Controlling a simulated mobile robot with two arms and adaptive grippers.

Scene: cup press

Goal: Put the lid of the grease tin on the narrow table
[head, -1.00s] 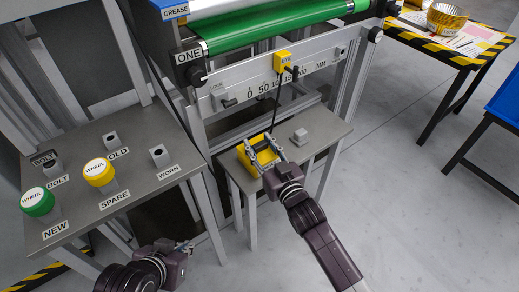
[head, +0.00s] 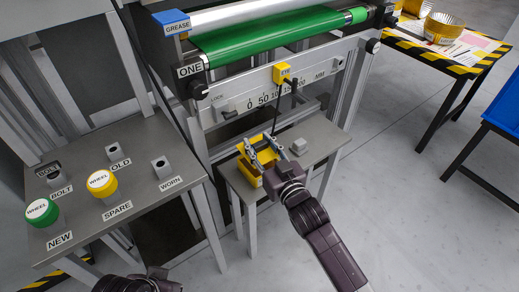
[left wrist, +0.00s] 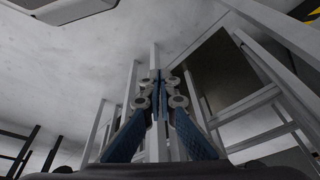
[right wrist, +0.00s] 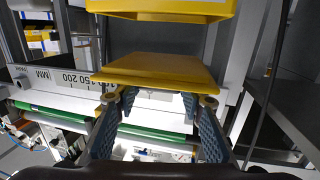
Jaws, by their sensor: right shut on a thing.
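The yellow grease tin (head: 249,171) stands on the narrow table (head: 323,147) below the machine. My right gripper (head: 261,146) is over the tin, shut on a flat yellow lid (head: 267,157). In the right wrist view the lid (right wrist: 155,69) lies across the fingertips, and the tin (right wrist: 165,8) shows beyond it with a gap between them. My left arm shows at the bottom edge of the head view, its fingers out of frame. In the left wrist view my left gripper (left wrist: 158,80) is shut and empty.
A small grey block (head: 299,146) stands on the narrow table to the right of the tin. A dark cable hangs from the yellow EYE box (head: 283,73) close to my right gripper. The grey wheel table (head: 130,150) stands at left. Bare tabletop lies right of the block.

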